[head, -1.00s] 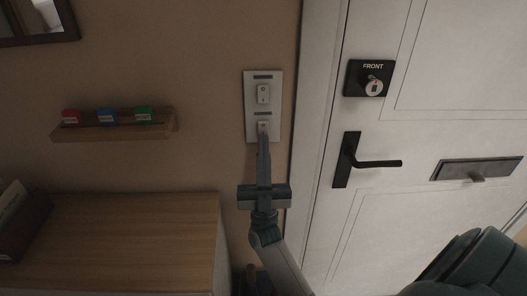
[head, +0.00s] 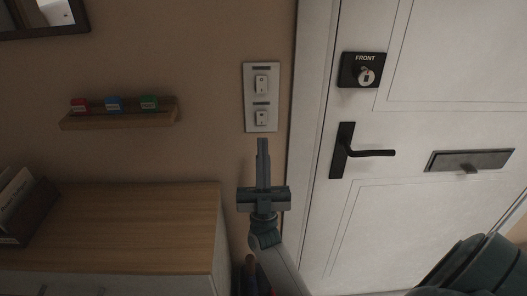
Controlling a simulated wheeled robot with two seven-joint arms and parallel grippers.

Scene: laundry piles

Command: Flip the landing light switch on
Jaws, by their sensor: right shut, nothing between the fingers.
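A pale switch plate (head: 261,97) is on the brown wall, just left of the door frame. I cannot tell for certain which way either rocker is set. My right gripper (head: 262,142) is shut and empty, pointing up just below the plate's lower edge, apart from the lower switch. My left gripper is not in view.
A white door (head: 430,130) stands at right with a black lever handle (head: 362,152), a lock labelled FRONT (head: 363,70) and a letter plate (head: 468,160). A wooden cabinet (head: 130,225) is at lower left. A small shelf (head: 118,120) above it holds red, blue and green items.

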